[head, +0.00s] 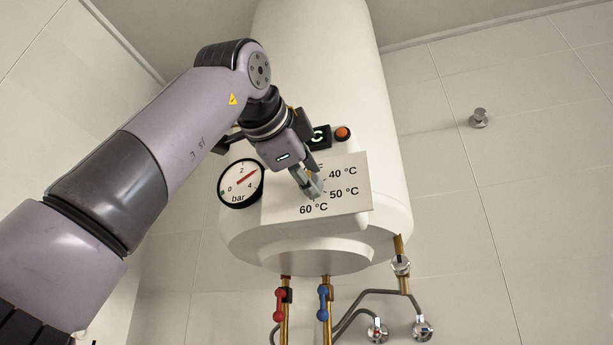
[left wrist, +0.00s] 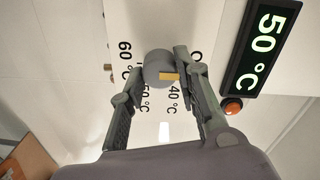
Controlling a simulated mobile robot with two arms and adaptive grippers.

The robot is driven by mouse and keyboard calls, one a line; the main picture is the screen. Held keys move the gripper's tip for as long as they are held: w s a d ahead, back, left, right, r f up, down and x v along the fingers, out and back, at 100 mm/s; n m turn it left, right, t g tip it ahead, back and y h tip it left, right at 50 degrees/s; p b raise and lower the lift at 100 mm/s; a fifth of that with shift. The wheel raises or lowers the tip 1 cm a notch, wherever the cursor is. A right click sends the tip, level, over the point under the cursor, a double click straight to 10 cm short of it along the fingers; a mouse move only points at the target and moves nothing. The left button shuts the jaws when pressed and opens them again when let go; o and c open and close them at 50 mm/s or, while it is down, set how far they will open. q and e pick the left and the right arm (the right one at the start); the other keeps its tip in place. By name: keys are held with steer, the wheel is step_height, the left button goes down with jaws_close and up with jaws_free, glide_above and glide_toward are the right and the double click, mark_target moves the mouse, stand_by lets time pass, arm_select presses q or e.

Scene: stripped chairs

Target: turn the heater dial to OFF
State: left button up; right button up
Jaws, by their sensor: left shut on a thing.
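The heater dial (left wrist: 157,66) is a round grey knob with a yellow mark, on a white scale plate (head: 280,205). In the left wrist view the mark lies on the dial's side toward the 40 °C and a partly covered label beginning with O; its exact setting is hard to tell. My left gripper (head: 310,188) is shut on the dial, one finger on each side of it. In the head view the gripper hides most of the dial. Labels 40 °C, 50 °C and 60 °C show there. My right gripper is not in view.
The white boiler (head: 325,60) carries a pressure gauge (head: 240,184) left of the plate. A display (left wrist: 262,45) reads 50 °C beside an orange lamp (head: 342,133). Red (head: 280,304) and blue (head: 323,302) valves hang below. The tiled wall at right is mostly bare.

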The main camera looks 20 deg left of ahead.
arm_select(q)
steer(key=o, duration=1.2)
steer(key=shift+c, duration=0.2)
steer(key=shift+s, duration=0.15)
steer(key=s, duration=1.1)
steer(key=shift+s+a+r, duration=0.15)
steer(key=shift+s+a, duration=0.2)
